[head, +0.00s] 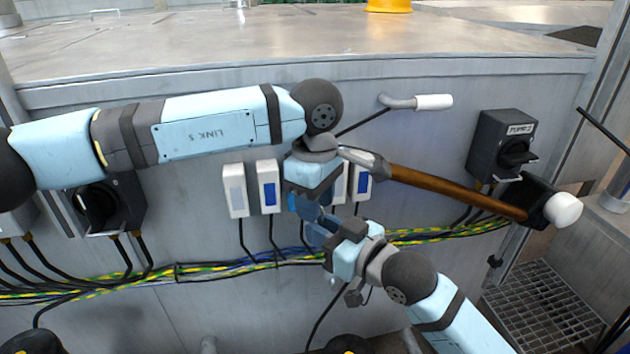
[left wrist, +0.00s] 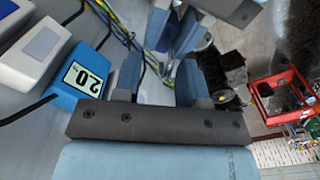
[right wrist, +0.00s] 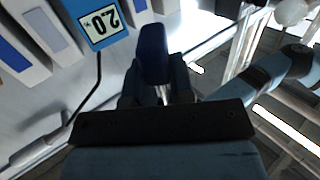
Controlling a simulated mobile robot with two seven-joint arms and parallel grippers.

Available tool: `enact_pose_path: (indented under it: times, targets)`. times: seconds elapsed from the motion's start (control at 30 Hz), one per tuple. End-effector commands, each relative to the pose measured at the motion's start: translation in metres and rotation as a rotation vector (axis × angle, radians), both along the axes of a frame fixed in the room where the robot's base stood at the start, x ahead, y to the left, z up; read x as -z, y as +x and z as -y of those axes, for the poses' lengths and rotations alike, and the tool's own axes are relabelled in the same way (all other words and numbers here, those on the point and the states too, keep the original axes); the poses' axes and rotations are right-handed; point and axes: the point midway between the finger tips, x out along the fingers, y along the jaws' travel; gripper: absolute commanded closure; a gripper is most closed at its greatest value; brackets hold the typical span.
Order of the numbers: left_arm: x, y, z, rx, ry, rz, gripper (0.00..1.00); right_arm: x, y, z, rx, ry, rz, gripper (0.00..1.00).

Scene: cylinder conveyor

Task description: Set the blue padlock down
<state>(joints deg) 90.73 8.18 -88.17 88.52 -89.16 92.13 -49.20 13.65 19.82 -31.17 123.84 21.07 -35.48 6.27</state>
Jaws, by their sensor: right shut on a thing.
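The blue padlock (right wrist: 153,55) shows as a dark blue rounded body between the fingers of my right gripper (right wrist: 156,92) in the right wrist view. The right gripper is shut on it. In the head view my right gripper (head: 320,233) comes up from the lower right, just in front of the panel and below my left gripper (head: 308,202). The padlock is hard to tell from the blue fingers there. The padlock's shackle is not clearly visible.
A row of white boxes (head: 235,190) is on the panel, with a blue 2.0 box (left wrist: 78,80) beside them. Cables (head: 215,270) run below. A wooden-handled hammer (head: 450,187) spans the right, near the Pump 2 switch (head: 503,145). A metal tabletop (head: 250,45) lies above.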

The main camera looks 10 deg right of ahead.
Motion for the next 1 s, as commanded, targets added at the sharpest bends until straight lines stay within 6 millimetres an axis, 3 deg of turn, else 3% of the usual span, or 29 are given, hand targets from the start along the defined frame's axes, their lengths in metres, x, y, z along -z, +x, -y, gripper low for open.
enact_pose_path:
  times: [0.33,0.37,0.5,0.63,0.67,0.77,0.8,1.0]
  targets:
    - [0.0051,0.0,-0.0001,0.0,-0.001,0.001,0.62,-0.0003,0.0,0.0,0.0,0.001,0.001,1.0]
    - [0.0051,0.0,-0.0001,0.0,-0.001,0.001,0.64,-0.0003,0.0,0.0,0.0,0.001,0.001,1.0]
    - [0.005,0.0,-0.0001,0.0,0.0,0.0,0.96,-0.0003,-0.0001,0.0,0.0,0.001,0.001,1.0]
    - [0.0049,0.0003,0.0,-0.001,-0.001,0.001,1.0,-0.0005,-0.0006,-0.0006,-0.002,0.001,0.001,1.0]
    - [0.0046,0.0005,0.0,-0.002,-0.001,0.002,1.0,-0.0006,-0.0007,-0.0007,-0.002,0.001,0.001,0.76]
    - [0.0045,0.0006,0.0,-0.002,-0.002,0.002,1.0,-0.0005,-0.0008,-0.0009,-0.002,0.001,0.001,0.53]
    - [0.0045,0.0006,0.0,-0.002,-0.001,0.002,1.0,-0.0004,-0.0008,-0.0008,-0.002,0.001,0.001,0.48]
    - [0.0047,0.0003,0.0,-0.001,-0.001,0.001,1.0,-0.0002,-0.0004,-0.0003,-0.001,0.0,0.0,0.48]
